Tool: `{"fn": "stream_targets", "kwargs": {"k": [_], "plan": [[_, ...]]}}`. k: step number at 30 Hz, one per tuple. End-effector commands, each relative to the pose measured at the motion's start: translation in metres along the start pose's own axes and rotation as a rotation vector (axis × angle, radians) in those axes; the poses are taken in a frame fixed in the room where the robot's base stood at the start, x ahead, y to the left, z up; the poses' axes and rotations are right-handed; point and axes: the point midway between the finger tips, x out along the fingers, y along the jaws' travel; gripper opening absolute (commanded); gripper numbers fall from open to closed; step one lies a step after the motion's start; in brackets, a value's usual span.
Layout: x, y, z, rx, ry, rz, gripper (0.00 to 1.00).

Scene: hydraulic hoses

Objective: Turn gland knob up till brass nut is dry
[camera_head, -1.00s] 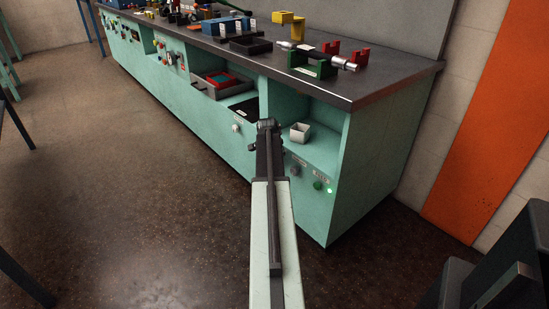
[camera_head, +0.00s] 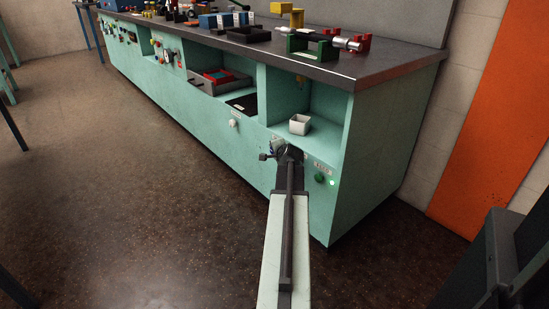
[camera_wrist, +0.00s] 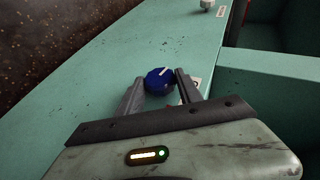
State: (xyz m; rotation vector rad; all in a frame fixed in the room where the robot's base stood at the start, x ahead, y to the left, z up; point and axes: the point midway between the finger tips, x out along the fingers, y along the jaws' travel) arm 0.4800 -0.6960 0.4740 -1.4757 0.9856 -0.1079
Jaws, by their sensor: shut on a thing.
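In the wrist view a round dark blue knob (camera_wrist: 158,84) with a white pointer line stands on the bench's green front panel. The pointer slants toward the upper right of the picture. My gripper (camera_wrist: 160,79) is shut on this knob, one finger on each side. A white label beside it is partly hidden by the right finger. In the head view my gripper (camera_head: 284,150) is at the panel below the open shelf and mostly hides the knob. I cannot make out a brass nut, or whether it is wet, in either view.
A green button (camera_head: 320,178) with a lit green lamp (camera_head: 332,183) sits to the right. A white knob (camera_head: 234,123) is farther left. A white square cup (camera_head: 300,124) stands on the shelf above. The floor (camera_head: 130,190) left of the bench is clear.

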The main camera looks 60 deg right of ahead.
Motion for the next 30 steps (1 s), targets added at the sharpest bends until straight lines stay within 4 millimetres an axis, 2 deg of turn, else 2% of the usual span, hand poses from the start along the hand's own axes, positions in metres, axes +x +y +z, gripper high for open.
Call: {"fn": "stream_targets", "kwargs": {"k": [1, 20, 21, 22, 23, 30], "plan": [[0.0008, 0.0048, 0.0010, 0.005, -0.001, -0.010, 0.02], [-0.0004, 0.0013, 0.0006, 0.021, -0.003, -0.050, 0.02], [-0.0004, 0.0013, 0.0006, 0.021, -0.003, -0.050, 0.53], [-0.0004, 0.0012, 0.0006, 0.021, -0.003, -0.050, 0.62], [-0.0004, 0.0012, 0.0006, 0.021, -0.003, -0.050, 0.64], [-0.0003, 0.0007, 0.0005, 0.021, -0.002, -0.051, 0.64]]}}
